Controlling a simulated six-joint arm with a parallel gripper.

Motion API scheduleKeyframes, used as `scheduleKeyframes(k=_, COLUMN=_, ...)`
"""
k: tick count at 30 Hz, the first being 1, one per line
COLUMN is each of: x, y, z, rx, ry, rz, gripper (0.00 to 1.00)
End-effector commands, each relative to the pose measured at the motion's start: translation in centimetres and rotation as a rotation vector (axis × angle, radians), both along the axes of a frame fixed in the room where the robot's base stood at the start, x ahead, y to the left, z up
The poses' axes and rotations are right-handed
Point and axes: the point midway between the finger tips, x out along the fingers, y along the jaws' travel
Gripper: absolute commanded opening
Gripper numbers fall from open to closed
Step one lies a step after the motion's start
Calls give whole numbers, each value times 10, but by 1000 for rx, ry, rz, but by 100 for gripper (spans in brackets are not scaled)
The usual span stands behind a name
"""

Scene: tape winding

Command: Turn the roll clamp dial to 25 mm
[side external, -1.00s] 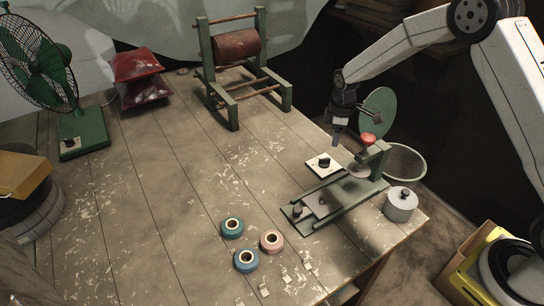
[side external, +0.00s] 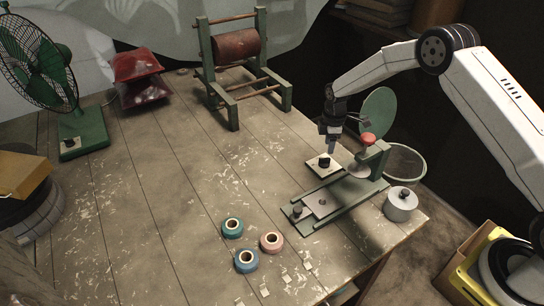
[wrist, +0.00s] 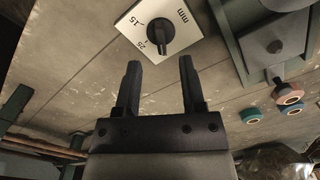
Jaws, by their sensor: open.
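The roll clamp dial is a black knob (wrist: 160,32) on a white square plate (wrist: 182,14) printed "mm", "15" and "25". In the wrist view its pointer ridge runs roughly up and down the picture, its lower end close to the "25" mark; the exact setting is hard to tell. In the side view the dial plate (side external: 313,168) lies on the table beside the green winding fixture. My gripper (wrist: 160,68) is open and empty, its two fingers pointing towards the knob and apart from it. In the side view my gripper (side external: 331,150) is just above the dial.
The green fixture (side external: 338,203) with its red knob (side external: 368,137) and green disc (side external: 379,112) stands close to the right of the dial. A lidded metal pot (side external: 400,207) is further right. Tape rolls (side external: 246,261) lie in front. The table left of the dial is clear.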

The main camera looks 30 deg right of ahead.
Motion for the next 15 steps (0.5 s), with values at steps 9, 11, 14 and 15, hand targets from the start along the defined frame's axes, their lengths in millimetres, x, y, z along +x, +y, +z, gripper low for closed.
scheduleKeyframes(k=9, x=0, y=0, z=-38, rx=0, ry=1, rz=-1, gripper=51)
scheduleKeyframes(k=11, x=0, y=0, z=-44, rx=-1, ry=0, rz=-1, gripper=51)
scheduleKeyframes(k=14, x=0, y=0, z=-51, rx=-1, ry=0, rz=-1, gripper=51)
scheduleKeyframes(k=15, x=0, y=0, z=-54, rx=-1, ry=0, rz=-1, gripper=51)
